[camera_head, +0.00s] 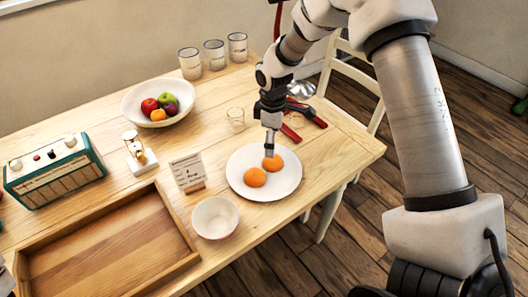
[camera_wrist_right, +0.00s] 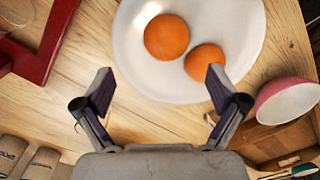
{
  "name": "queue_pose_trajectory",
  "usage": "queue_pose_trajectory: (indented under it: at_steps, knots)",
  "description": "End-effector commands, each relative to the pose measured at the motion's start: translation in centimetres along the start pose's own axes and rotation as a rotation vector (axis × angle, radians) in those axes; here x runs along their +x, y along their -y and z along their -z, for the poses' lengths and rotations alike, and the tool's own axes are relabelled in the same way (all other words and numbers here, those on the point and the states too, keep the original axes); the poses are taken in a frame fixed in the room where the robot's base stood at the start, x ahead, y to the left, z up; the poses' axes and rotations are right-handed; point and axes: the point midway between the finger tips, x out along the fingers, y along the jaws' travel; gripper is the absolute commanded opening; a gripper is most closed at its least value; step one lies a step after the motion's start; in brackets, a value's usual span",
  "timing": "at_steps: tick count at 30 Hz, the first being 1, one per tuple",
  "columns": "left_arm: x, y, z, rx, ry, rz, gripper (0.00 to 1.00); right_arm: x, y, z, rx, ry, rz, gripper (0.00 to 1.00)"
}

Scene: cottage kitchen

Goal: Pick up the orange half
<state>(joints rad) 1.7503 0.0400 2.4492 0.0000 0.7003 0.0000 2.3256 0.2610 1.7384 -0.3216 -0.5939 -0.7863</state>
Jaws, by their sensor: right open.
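Two rounded orange pieces, likely the orange halves, rest on a white plate (camera_head: 284,188). One orange half (camera_head: 255,177) lies near the plate's middle, the other (camera_head: 273,163) farther back and right. In the wrist view the two orange halves (camera_wrist_right: 166,37) and (camera_wrist_right: 204,62) lie beyond my fingers on the plate (camera_wrist_right: 140,72). My right gripper (camera_head: 270,150) comes down over the farther half and partly hides it. Its fingers (camera_wrist_right: 160,84) are spread wide with nothing between them. One fingertip overlaps the edge of an orange half in the wrist view; contact cannot be told.
A fruit bowl (camera_head: 135,110), wooden tray (camera_head: 105,250) and radio (camera_head: 55,172) are farther left.

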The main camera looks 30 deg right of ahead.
Motion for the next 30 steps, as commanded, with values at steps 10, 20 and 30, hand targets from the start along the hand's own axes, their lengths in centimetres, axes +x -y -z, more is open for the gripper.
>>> queue_pose_trajectory:
  at_steps: [10, 20, 30]
  knots:
    - [-0.7, 0.0, -0.1, 0.0, 0.002, 0.0, 0.4, 5.6, 0.4, -0.1, 0.0, 0.003, 0.003, 0.96]
    - [-0.7, 0.0, -0.1, 0.0, 0.001, 0.0, 0.4, 6.9, 0.4, -0.1, 0.0, 0.0, 0.0, 0.89]
    - [-0.7, 0.0, -0.1, 0.0, 0.001, 0.0, 0.4, 6.9, 0.4, -0.1, 0.0, 0.0, 0.0, 0.48]
